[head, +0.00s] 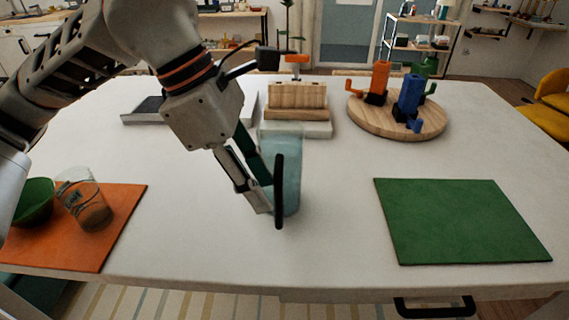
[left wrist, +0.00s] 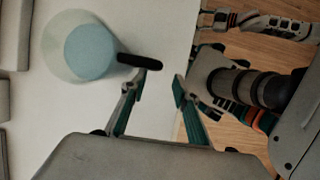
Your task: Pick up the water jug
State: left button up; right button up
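The water jug (head: 291,175) is a translucent pale blue vessel with a black handle (head: 279,190). It stands upright on the white table near the middle. The left wrist view shows the jug (left wrist: 88,50) from above, its handle (left wrist: 138,61) pointing toward my fingers. My left gripper (head: 262,185) is tilted down beside the jug at the handle side. Its fingers (left wrist: 161,84) are apart, with nothing between them; the handle's end lies just beyond the fingertips. In the head view the gripper hides part of the jug. My right gripper cannot be made out clearly.
An orange mat (head: 120,228) at left holds a green bowl (head: 35,203) and a glass (head: 88,208). A green mat (head: 455,222) lies at right. A round wooden board (head: 433,122) with blue and orange items and a wooden block (head: 297,97) stand behind. The front middle is clear.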

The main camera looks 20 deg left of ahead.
aim_at(279, 212)
pick_arm(q)
jog(key=x, duration=0.5)
jog(key=b+x, duration=0.1)
jog(key=x, duration=0.2)
jog(key=shift+w+a, duration=0.2)
jog(key=shift+w, duration=0.15)
grip_shut()
jog(key=shift+r, duration=0.15)
